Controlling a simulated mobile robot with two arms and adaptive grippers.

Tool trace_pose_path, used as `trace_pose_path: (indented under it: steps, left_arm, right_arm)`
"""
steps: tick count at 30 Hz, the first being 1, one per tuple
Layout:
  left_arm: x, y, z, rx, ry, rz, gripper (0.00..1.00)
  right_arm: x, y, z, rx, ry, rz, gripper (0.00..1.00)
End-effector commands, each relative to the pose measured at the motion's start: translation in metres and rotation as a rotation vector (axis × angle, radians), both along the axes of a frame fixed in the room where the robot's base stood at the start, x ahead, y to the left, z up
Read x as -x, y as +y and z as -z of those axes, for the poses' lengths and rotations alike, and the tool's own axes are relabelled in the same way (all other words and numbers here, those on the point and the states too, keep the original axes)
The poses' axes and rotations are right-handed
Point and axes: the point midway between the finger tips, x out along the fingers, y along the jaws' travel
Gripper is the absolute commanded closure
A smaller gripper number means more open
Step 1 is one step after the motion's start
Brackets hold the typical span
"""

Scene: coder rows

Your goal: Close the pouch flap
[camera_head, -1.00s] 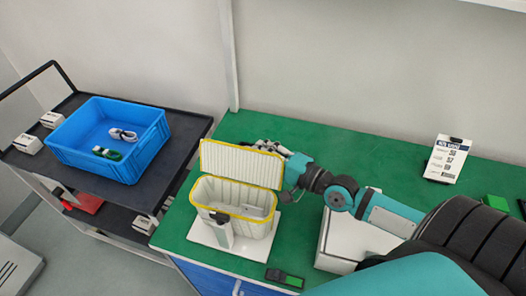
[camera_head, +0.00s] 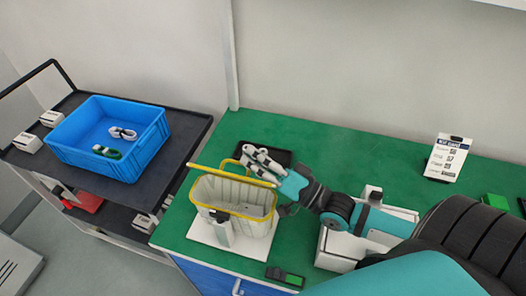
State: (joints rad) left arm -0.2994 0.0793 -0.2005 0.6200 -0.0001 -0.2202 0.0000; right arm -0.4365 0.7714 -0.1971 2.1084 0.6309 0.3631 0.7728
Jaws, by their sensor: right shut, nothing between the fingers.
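The open-topped cream pouch (camera_head: 237,209) with a yellow rim stands upright on a white board on the green table. Its flap (camera_head: 215,171) is hinged at the back and now shows nearly edge-on as a thin yellow-edged strip above the opening. The inside of the pouch is still visible below it. A grey-white clasp (camera_head: 222,228) is on the pouch's front. My right gripper (camera_head: 257,160) is shut and empty, at the back of the pouch by the flap's right half; whether it touches the flap is unclear. My left gripper is out of view.
A white box (camera_head: 340,246) stands under my right arm. A dark tray (camera_head: 277,154) lies behind the gripper. A black-and-green item (camera_head: 285,277) lies at the front edge. A blue crate (camera_head: 153,146) sits on the cart to the left.

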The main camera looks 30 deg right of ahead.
Motion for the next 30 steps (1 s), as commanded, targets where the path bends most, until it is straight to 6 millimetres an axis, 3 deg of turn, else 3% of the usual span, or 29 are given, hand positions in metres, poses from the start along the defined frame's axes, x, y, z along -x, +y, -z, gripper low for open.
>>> trace_pose_path:
  steps: [18,30]
  left_arm:
    - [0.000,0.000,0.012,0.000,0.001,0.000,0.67]
    - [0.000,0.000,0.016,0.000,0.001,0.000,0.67]
  right_arm:
    - [0.028,0.032,0.009,0.396,-0.352,0.000,1.00]
    - [0.037,0.042,0.016,0.542,-0.481,0.000,1.00]
